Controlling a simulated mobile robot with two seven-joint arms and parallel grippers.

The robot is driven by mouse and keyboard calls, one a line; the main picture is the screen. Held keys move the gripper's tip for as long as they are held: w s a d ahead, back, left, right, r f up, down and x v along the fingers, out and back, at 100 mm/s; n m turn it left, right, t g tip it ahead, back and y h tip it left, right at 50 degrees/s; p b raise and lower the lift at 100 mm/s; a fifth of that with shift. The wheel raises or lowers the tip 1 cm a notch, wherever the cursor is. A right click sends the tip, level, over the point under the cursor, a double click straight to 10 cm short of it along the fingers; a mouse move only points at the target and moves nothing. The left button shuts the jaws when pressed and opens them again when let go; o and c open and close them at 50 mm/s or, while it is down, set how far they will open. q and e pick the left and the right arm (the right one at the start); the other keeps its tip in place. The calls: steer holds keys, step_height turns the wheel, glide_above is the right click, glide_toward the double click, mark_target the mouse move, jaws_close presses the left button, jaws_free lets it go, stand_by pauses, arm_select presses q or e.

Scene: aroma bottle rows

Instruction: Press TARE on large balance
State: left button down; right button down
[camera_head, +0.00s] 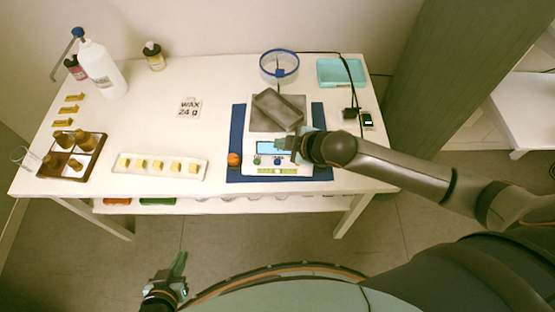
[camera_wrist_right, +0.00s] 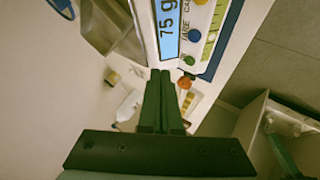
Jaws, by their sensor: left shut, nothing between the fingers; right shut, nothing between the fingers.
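The large balance (camera_head: 262,171) stands on a blue mat (camera_head: 236,172) at the table's front right, with a grey metal pan (camera_head: 279,109) tilted on its plate. Its lit display reads 75 g in the right wrist view (camera_wrist_right: 168,30). Beside the display are a green button (camera_wrist_right: 189,60) and a blue button (camera_wrist_right: 194,36) next to a label that looks like TARE. My right gripper (camera_head: 291,145) is shut and empty over the display's right end; its fingertips (camera_wrist_right: 160,73) appear close to the balance's edge. Contact cannot be told. My left gripper (camera_head: 180,260) is shut and empty, off the table's front.
An orange ball-like object (camera_head: 234,159) sits left of the balance. A white tray of yellow cubes (camera_head: 193,168), a WAX 24 g card (camera_head: 189,107) and a blue-rimmed clear container (camera_head: 279,65) share the table. A teal tray (camera_head: 341,72) lies back right.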

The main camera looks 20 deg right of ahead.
steer(key=b, duration=0.3)
glide_above(278, 162)
steer(key=f, duration=0.4)
steer(key=shift+s+d+f, duration=0.35)
steer(key=shift+s+f, duration=0.05)
steer(key=shift+f, duration=0.35)
steer(key=shift+f, duration=0.1)
stand_by(0.9)
steer(key=shift+f, duration=0.35)
steer(key=shift+f, duration=0.4)
stand_by(0.8)
steer(key=shift+r+p, duration=0.8)
steer(key=shift+r, duration=0.05)
